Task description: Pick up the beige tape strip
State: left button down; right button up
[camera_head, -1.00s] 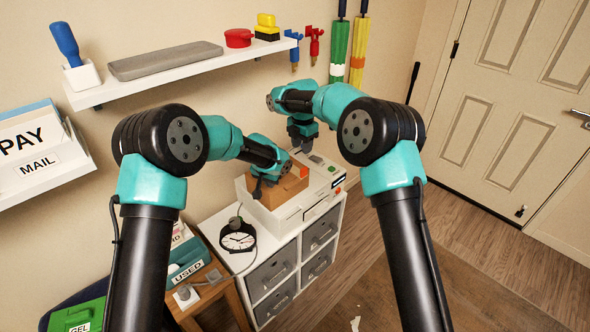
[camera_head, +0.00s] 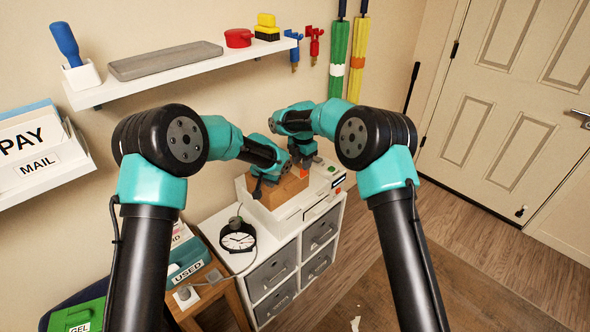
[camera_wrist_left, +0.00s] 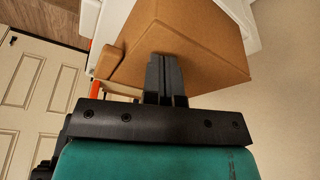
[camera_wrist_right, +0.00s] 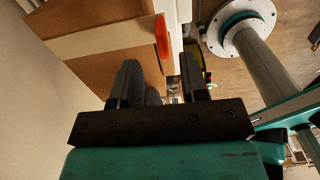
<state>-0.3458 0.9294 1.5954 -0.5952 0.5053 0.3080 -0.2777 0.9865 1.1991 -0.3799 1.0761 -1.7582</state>
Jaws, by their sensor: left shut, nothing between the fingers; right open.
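A brown cardboard box (camera_head: 292,188) sits on top of the white cabinet. In the right wrist view the beige tape strip (camera_wrist_right: 98,40) lies along the box, with bare cardboard on both sides. My right gripper (camera_wrist_right: 158,65) is open and empty, close to the box, with the strip off to the left of its fingers. In the head view the right gripper (camera_head: 304,161) is just above the box's far right side. My left gripper (camera_wrist_left: 166,60) is shut and empty, its fingertips in front of or against a box face (camera_wrist_left: 190,30); contact cannot be told.
The box stands in a white tray-like holder (camera_head: 270,222) on the cabinet (camera_head: 262,262). A black-rimmed clock (camera_head: 238,241) is to its left. A wall shelf (camera_head: 190,66) hangs above. An orange piece (camera_wrist_right: 162,38) is beside the box. Open floor lies at right.

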aim_at(303, 177)
jog(key=f, duration=0.5)
jog(key=shift+d, duration=0.25)
jog(key=shift+r, duration=0.1)
grip_shut()
dwell(0.4)
